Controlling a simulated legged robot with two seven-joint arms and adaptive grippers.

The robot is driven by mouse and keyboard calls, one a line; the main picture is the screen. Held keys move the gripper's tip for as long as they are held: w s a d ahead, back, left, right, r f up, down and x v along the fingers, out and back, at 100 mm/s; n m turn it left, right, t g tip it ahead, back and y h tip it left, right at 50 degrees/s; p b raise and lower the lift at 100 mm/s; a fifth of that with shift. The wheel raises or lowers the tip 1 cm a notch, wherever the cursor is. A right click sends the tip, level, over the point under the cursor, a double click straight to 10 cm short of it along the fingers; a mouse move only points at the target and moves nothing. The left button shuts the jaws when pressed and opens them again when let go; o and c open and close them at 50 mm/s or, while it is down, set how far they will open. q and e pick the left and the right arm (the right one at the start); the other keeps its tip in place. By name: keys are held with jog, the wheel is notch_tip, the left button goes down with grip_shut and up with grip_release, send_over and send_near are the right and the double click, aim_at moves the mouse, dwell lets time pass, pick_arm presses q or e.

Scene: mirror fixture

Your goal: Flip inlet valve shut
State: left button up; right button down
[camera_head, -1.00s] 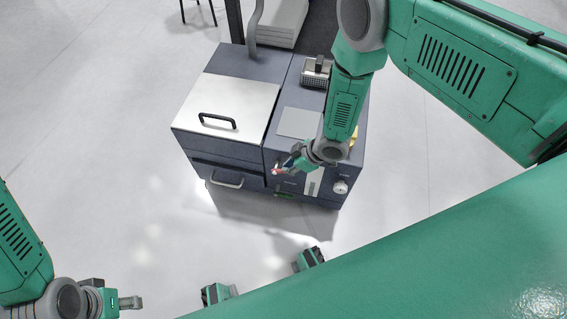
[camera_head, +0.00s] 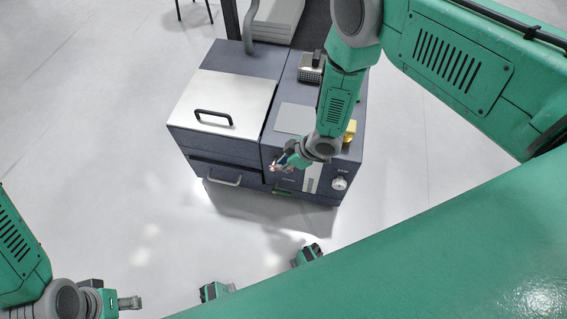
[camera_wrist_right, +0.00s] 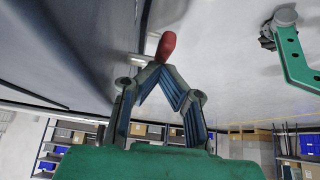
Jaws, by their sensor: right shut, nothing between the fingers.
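A dark blue machine cabinet (camera_head: 228,148) stands on the floor in the head view. A red handle (camera_wrist_right: 166,46), which looks like the inlet valve lever, shows in the right wrist view just beyond the fingertips; I cannot tell whether they touch. My right gripper (camera_head: 277,164) is at the machine's front face, right of the drawer side. In the right wrist view its fingertips (camera_wrist_right: 165,70) come together, with nothing between them. In the head view the gripper mostly hides the handle. My left gripper (camera_head: 130,302) is at the lower left, far from the machine; its finger gap is unclear.
A silver lid with a black handle (camera_head: 214,117) covers the machine's left top. A round knob (camera_head: 339,183) is on the front right. A yellow part (camera_head: 350,131) and a metal basket (camera_head: 311,68) are on the right top. The floor left is clear.

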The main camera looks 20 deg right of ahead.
jog(key=r+p, duration=0.2)
jog(key=r, duration=0.1)
jog(key=r+p, duration=0.1)
jog(key=p, duration=0.1)
jog(key=shift+w+a+r, duration=0.2)
jog(key=shift+a+r, duration=0.15)
jog(key=shift+r, duration=0.05)
jog(key=s+d+r+p, duration=0.2)
jog(key=s+d+r, duration=0.1)
jog(key=s+d, duration=0.2)
jog(key=shift+d+r, duration=0.2)
jog(key=shift+d, duration=1.05)
